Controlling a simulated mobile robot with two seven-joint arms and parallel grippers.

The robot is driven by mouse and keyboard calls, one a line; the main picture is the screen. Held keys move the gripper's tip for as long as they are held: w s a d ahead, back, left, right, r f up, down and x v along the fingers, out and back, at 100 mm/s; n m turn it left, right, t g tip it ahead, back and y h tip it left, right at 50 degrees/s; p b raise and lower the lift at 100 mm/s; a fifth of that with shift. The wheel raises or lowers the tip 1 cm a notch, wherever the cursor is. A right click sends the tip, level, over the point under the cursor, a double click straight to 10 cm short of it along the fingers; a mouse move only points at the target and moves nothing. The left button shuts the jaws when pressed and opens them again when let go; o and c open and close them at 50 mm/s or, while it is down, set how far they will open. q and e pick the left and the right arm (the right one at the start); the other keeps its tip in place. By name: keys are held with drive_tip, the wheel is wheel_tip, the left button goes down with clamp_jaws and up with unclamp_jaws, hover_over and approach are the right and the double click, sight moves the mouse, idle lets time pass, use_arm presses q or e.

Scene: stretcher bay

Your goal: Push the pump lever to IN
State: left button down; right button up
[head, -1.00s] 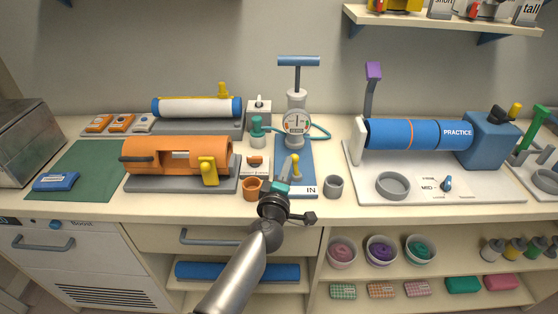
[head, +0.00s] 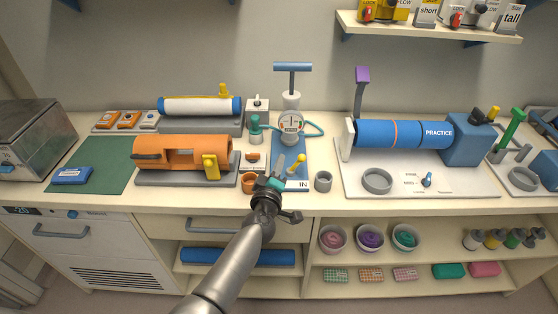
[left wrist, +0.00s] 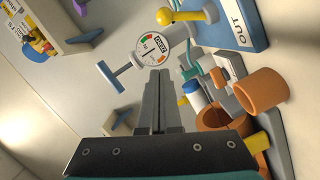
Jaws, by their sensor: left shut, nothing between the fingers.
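The pump has a blue base plate (head: 281,174) marked IN at its front right corner. A round white gauge (head: 291,127) and a blue T-handle (head: 292,66) stand on it. The yellow pump lever (head: 300,159) leans right, towards the IN side. In the left wrist view the lever (left wrist: 187,17) and an OUT label (left wrist: 238,29) on the blue base show at the top. My left gripper (head: 277,165) is shut and empty, just left of the lever; the two look apart. Its closed fingers show in the wrist view (left wrist: 160,100). My right gripper is not in view.
An orange cup (head: 250,183) stands beside my left gripper, and a grey cup (head: 323,181) stands right of the plate. The orange cylinder unit (head: 180,151) is to the left. The PRACTICE unit's white board (head: 460,184) is to the right. The counter's front strip is clear.

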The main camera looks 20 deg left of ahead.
use_arm(q)
drive_tip(key=s+d+p, duration=0.1)
drive_tip(key=s, duration=0.7)
drive_tip(key=shift+s+d+r+p, duration=0.25)
drive_tip(key=shift+r+p, duration=0.15)
drive_tip(key=shift+r, duration=0.05)
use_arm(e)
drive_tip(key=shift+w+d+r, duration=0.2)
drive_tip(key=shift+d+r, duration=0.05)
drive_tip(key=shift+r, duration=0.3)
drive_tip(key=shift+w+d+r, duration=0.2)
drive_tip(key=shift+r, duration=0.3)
use_arm(q)
drive_tip(key=shift+f, duration=0.1)
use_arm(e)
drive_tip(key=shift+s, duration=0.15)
